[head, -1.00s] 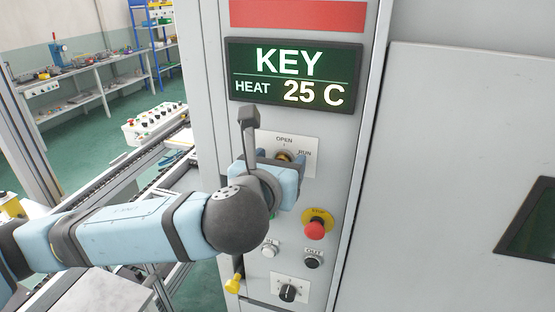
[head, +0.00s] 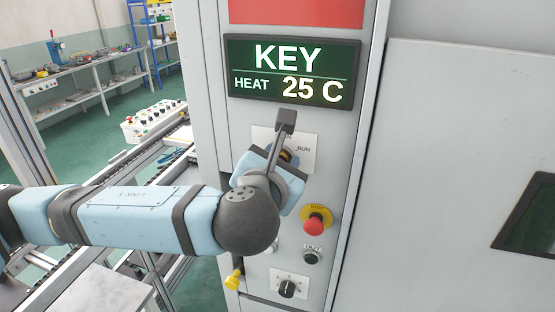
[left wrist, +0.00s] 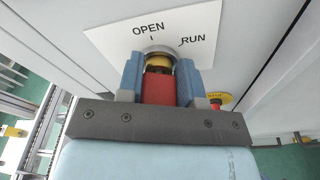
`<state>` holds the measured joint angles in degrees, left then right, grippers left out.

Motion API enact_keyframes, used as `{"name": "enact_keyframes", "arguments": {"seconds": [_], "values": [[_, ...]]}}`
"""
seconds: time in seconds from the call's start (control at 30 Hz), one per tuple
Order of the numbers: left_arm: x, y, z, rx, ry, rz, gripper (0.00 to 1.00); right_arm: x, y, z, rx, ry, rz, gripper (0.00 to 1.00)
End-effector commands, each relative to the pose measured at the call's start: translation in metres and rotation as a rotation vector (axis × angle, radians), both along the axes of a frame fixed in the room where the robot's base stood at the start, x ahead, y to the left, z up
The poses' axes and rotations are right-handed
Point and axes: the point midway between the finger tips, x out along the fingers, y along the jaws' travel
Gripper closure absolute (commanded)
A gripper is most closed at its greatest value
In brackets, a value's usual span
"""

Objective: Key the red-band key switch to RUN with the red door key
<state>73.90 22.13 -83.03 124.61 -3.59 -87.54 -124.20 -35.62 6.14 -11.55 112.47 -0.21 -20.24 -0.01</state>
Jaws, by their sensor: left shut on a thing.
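The key switch (left wrist: 160,52) has a round metal collar on a white plate (left wrist: 108,42) marked OPEN and RUN, on the grey cabinet front. In the head view the plate (head: 307,140) is partly covered by my gripper. My left gripper (head: 284,160) is at the switch, turned askew to the plate. In the left wrist view its blue fingers (left wrist: 159,80) are shut on the red door key (left wrist: 159,91). A brass part shows between the key's red head and the collar; the key's tip is hidden. My right gripper is out of view.
A red band (head: 297,11) and a display (head: 293,72) reading KEY, HEAT 25 C are above the switch. A red stop button (head: 314,223), smaller buttons and a black knob (head: 288,288) are below. A conveyor and workbenches stand at the left.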

Motion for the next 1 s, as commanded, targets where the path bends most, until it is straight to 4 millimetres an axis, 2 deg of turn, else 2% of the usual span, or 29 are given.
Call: {"name": "enact_keyframes", "arguments": {"seconds": [0.1,0.37,0.63,0.9,0.93,1.0], "values": [[0.0006,-0.0004,0.0007,0.07,-0.025,0.002,1.0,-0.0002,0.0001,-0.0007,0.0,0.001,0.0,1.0],[0.0006,-0.0008,0.0013,0.097,-0.034,0.002,1.0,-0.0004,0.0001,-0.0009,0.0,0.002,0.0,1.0],[-0.0002,-0.004,-0.0007,0.492,-0.166,0.003,1.0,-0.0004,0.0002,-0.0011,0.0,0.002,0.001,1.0],[0.0,-0.0038,-0.0021,0.547,-0.18,0.003,1.0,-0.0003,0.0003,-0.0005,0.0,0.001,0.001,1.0],[0.0,-0.0039,-0.002,0.546,-0.18,0.003,0.6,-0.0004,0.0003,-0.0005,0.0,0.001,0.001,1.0],[-0.0002,-0.0039,-0.0021,0.546,-0.18,0.003,0.44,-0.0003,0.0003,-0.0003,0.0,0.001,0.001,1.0]]}}
